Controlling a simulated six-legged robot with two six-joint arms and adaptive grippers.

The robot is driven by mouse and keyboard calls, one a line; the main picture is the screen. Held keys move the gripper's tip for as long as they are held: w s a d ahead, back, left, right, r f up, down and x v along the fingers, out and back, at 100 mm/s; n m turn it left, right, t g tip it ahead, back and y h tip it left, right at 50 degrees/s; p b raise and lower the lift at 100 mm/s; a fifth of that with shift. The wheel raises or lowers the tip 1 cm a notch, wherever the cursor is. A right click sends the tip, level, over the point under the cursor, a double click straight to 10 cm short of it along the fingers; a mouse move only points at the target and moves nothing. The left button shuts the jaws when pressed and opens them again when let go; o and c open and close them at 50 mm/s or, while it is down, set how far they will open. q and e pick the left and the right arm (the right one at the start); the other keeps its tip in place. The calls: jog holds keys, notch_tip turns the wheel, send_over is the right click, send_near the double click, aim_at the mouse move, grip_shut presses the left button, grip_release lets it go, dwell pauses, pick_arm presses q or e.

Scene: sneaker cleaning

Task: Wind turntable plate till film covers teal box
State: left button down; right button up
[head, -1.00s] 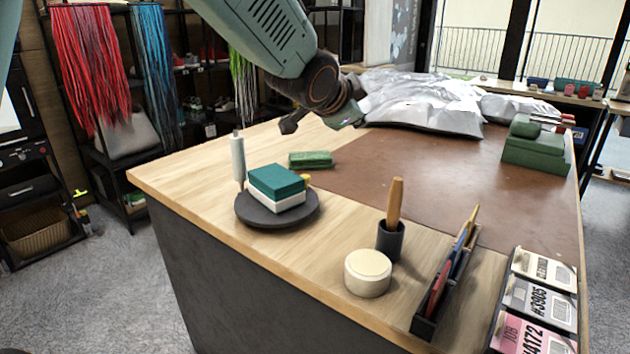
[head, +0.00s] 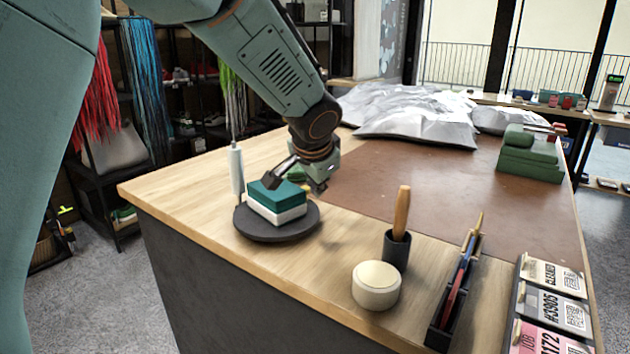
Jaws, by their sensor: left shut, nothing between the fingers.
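The teal box (head: 279,193) lies flat on a white box (head: 278,215) on the round dark turntable plate (head: 262,233), near the table's left edge. An upright white roll (head: 237,173), perhaps the film, stands at the plate's left side. I see no film over the teal box. My left gripper (head: 320,184) is shut and empty, just behind and right of the boxes, above the plate's far side. Whether it touches anything is unclear. My right gripper is out of view.
A green block (head: 297,173) is partly hidden behind my gripper. A round cream tin (head: 376,285), a wooden-handled tool in a dark cup (head: 397,249) and a pen tray (head: 443,325) stand to the right. Silver bags (head: 415,118) lie at the back. The brown mat (head: 440,195) is mostly clear.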

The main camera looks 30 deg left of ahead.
aim_at(310, 208)
pick_arm(q)
jog(key=x, duration=0.3)
jog(key=shift+w+d+f+b, duration=0.1)
jog(key=shift+d+f+b, duration=0.15)
jog(key=shift+b, duration=0.1)
jog(key=a, duration=0.1)
jog(key=w+a, duration=0.2)
jog(key=shift+a+f, duration=0.25)
jog(key=shift+a, duration=0.15)
jog(key=shift+w+a, duration=0.1)
jog(key=shift+d, duration=0.2)
jog(key=shift+r, duration=0.1)
jog(key=shift+a, duration=0.15)
jog(key=shift+w+p, duration=0.15)
jog(key=shift+p, duration=0.15)
